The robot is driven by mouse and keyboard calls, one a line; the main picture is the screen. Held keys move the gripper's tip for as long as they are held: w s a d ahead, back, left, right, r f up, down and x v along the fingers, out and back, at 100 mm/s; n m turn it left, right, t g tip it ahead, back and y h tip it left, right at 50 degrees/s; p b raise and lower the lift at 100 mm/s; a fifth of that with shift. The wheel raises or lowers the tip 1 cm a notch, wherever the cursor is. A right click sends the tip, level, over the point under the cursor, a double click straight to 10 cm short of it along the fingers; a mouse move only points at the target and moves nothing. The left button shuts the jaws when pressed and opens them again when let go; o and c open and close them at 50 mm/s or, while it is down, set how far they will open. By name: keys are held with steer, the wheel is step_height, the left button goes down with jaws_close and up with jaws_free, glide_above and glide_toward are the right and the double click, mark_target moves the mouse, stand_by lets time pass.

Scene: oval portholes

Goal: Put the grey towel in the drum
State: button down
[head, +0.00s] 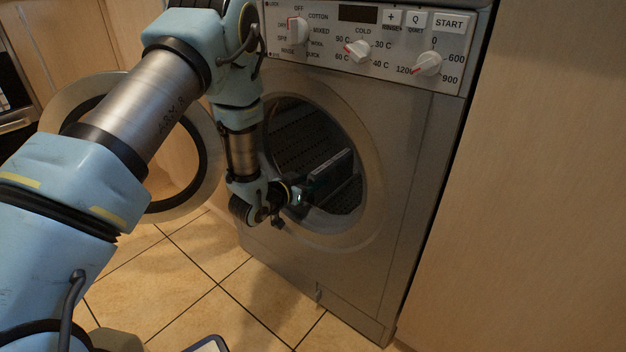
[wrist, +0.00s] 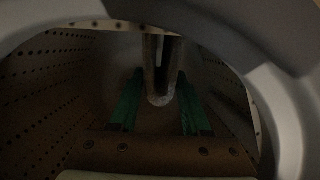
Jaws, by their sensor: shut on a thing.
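The washing machine's drum (head: 298,132) is open, its perforated wall visible through the round opening. My gripper (head: 318,186) reaches in through the opening from the left. In the wrist view, the green fingers of my gripper (wrist: 158,88) are shut on the grey towel (wrist: 160,92), which shows as a narrow folded strip between them. The perforated drum wall (wrist: 45,95) surrounds them on the left and right. In the head view a dark slab shape sits inside the opening by my gripper; it is too dim to tell whether it is the towel.
The round door (head: 208,135) stands swung open to the left, behind my arm. The control panel (head: 390,60) with knobs is above the opening. A wooden cabinet panel (head: 540,190) stands on the right. The tiled floor (head: 185,290) in front looks mostly clear.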

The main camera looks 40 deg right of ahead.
steer(key=shift+c, duration=1.4)
jaws_free()
steer(key=shift+a, duration=0.1)
steer(key=p+v, duration=0.2)
steer(key=v, duration=0.8)
steer(key=shift+a+p, duration=0.35)
steer(key=shift+p, duration=0.05)
